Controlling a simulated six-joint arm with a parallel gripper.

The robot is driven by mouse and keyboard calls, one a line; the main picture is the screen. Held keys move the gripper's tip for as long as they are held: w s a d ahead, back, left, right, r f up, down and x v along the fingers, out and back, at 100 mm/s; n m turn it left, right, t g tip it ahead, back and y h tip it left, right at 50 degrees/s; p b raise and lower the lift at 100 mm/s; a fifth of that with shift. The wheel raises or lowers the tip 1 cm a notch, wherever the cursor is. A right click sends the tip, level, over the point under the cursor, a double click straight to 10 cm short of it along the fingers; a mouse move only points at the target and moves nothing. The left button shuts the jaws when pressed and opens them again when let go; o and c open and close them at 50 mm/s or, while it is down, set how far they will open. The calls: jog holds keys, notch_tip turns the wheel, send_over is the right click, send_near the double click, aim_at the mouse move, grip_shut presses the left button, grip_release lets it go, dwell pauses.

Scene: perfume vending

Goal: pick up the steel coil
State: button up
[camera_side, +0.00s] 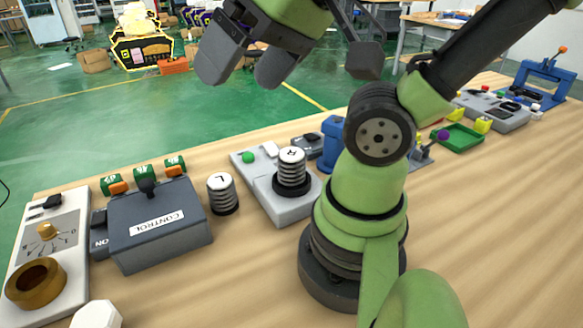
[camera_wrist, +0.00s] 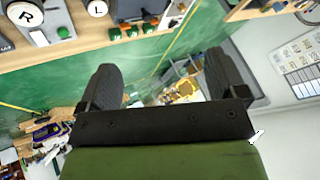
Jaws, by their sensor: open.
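The coil marked L (camera_side: 222,194) stands on a dark base between the control box and a grey unit. The coil marked R (camera_side: 291,172) stands on a black ring on that grey unit. In the wrist view, the R coil (camera_wrist: 27,18) and L coil (camera_wrist: 97,9) show at the top left edge. My gripper (camera_side: 245,70) is open and empty, high above and apart from both coils. Its two fingers (camera_wrist: 165,80) show spread in the wrist view.
A dark control box (camera_side: 160,225) stands left of the L coil, with green and orange parts behind it. A panel with a brass ring (camera_side: 38,283) is at far left. A blue block (camera_side: 333,142) stands behind the grey unit (camera_side: 290,208). The front table is mostly bare.

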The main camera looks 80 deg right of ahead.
jog(key=n+g+h, duration=0.5)
jog(key=n+g, duration=0.6)
jog(key=n, duration=0.1)
send_over(291, 153)
jog(key=w+a, duration=0.2)
notch_tip(291, 153, down, 14)
jog(key=x, duration=0.3)
jog(key=shift+w+d+f, duration=0.15)
jog(key=shift+d+f, duration=0.1)
jog(key=shift+f, duration=0.15)
jog(key=shift+x, duration=3.1)
jog(key=shift+a, duration=0.1)
jog(key=c, duration=1.1)
jog(key=shift+c, duration=0.2)
